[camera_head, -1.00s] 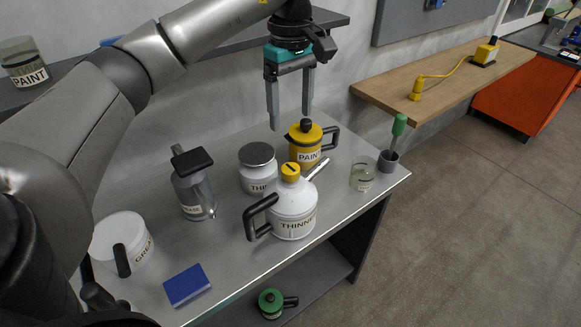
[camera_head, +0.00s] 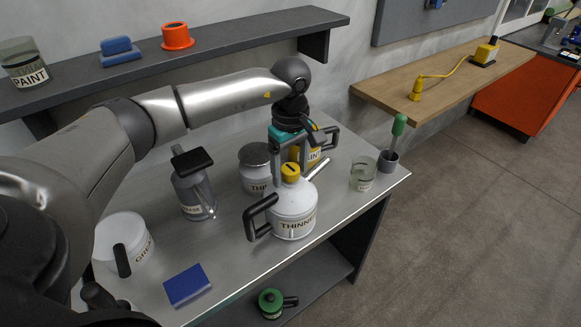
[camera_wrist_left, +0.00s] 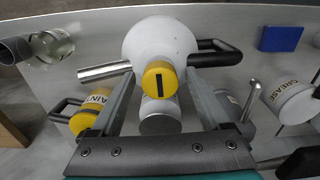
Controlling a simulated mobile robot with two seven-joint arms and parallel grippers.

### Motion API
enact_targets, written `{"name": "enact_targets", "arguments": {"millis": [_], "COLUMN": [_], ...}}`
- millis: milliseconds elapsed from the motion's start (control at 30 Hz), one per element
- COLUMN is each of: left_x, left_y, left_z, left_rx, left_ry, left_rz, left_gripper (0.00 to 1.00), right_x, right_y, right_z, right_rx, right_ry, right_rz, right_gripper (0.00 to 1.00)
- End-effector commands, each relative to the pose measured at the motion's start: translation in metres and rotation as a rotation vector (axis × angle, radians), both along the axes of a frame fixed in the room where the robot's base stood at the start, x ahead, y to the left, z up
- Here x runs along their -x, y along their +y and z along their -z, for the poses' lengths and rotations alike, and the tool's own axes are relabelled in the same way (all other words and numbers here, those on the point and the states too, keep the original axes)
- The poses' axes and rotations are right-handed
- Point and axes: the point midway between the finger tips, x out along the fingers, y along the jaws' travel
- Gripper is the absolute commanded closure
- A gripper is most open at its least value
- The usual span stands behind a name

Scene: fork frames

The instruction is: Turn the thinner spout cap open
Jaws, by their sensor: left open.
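The thinner can (camera_head: 291,212) is white, with a black handle on its left and a metal spout pointing up and right. Its yellow cap (camera_head: 290,170), with a dark slot line, sits on top. My left gripper (camera_head: 291,176) points down over the can, open, with its fingers at either side of the cap. In the left wrist view the cap (camera_wrist_left: 159,80) lies between the two finger ends (camera_wrist_left: 160,75), with gaps to both. The can's body (camera_wrist_left: 160,42) shows beyond it. My right gripper is not in view.
A yellow paint can (camera_head: 312,154) stands close behind, partly hidden by my gripper. A glass jar (camera_head: 363,175) is right. A blue block (camera_head: 187,286) lies in front on the metal table.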

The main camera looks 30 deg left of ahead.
Motion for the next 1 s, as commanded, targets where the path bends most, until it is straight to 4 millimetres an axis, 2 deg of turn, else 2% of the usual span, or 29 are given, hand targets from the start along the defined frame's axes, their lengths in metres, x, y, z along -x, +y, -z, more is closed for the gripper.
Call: {"name": "enact_targets", "arguments": {"millis": [267,900,1000], "left_x": [-0.0001,-0.0002,-0.0002], "left_y": [-0.0001,-0.0001,0.0000], "left_z": [0.0010,0.0004,0.0004], "left_rx": [0.000,0.000,0.000], "left_ry": [0.000,-0.001,-0.001], "left_rz": [0.000,0.000,0.000], "left_gripper": [0.22,0.94,1.00], "right_x": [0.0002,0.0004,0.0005], "right_y": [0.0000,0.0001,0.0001], "right_z": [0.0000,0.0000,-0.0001], "right_rx": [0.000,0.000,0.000], "right_ry": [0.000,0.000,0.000], "right_rz": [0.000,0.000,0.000], "right_gripper": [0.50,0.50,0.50]}}
